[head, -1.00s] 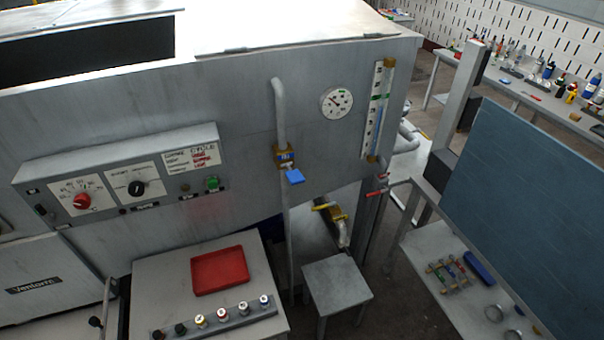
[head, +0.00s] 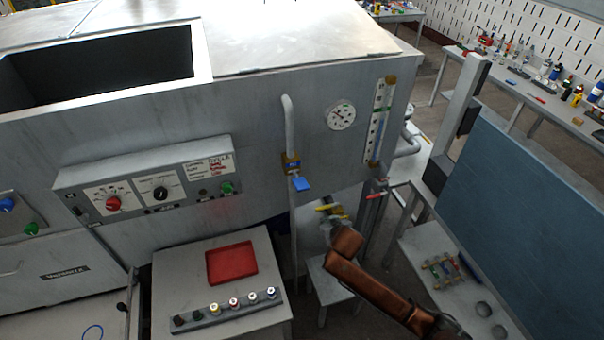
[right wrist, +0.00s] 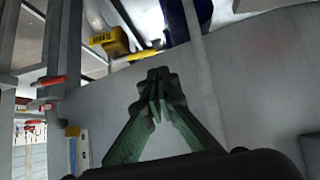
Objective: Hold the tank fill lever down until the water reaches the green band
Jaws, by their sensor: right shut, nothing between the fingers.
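A blue lever (head: 302,184) sticks out from a brass valve (head: 291,163) on the upright pipe at the tank front; nothing touches it. To its right is the sight gauge (head: 378,128), a vertical tube with a green band (head: 382,108) in its upper part; the water level is too small to read. A yellow-handled valve (head: 330,208) sits lower down, also in the right wrist view (right wrist: 110,41). My right gripper (head: 330,228) is near and below the yellow valve; the wrist view shows its fingers (right wrist: 158,80) shut and empty. My left gripper is not in view.
A red lever (head: 377,195) sits below the gauge. A small grey stool (head: 330,288) stands under my right arm. A bench with a red tray (head: 231,263) and several knobs is left of it. A round dial (head: 341,116) and control panel (head: 150,180) are on the tank front.

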